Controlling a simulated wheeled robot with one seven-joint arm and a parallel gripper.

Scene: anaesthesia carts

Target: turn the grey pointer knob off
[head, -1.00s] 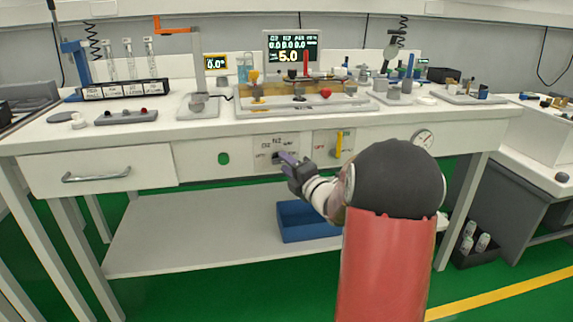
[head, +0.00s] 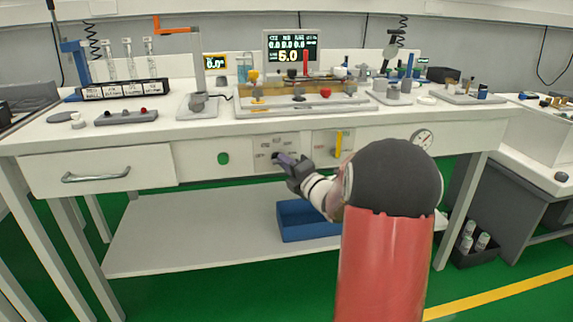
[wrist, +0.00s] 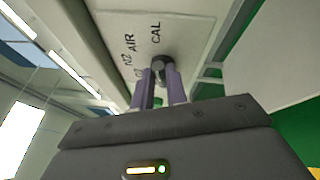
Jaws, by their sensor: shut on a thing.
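The grey pointer knob (wrist: 160,66) sits on a pale selector panel (wrist: 190,30) on the bench front. In the wrist view, lettering reading N2, AIR and CAL curves beside it. My gripper (wrist: 158,78) has its two purple fingers shut on the knob, one on each side. In the head view my gripper (head: 281,157) reaches the panel (head: 262,141) from the lower right, and its fingers cover most of the knob. The knob's pointer direction cannot be read clearly.
A green round button (head: 223,158) is left of the panel, and a yellow lever (head: 338,144) is right of it. A pressure gauge (head: 421,138) is further right. A drawer handle (head: 96,175) sticks out at left. A blue bin (head: 302,226) stands on the lower shelf.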

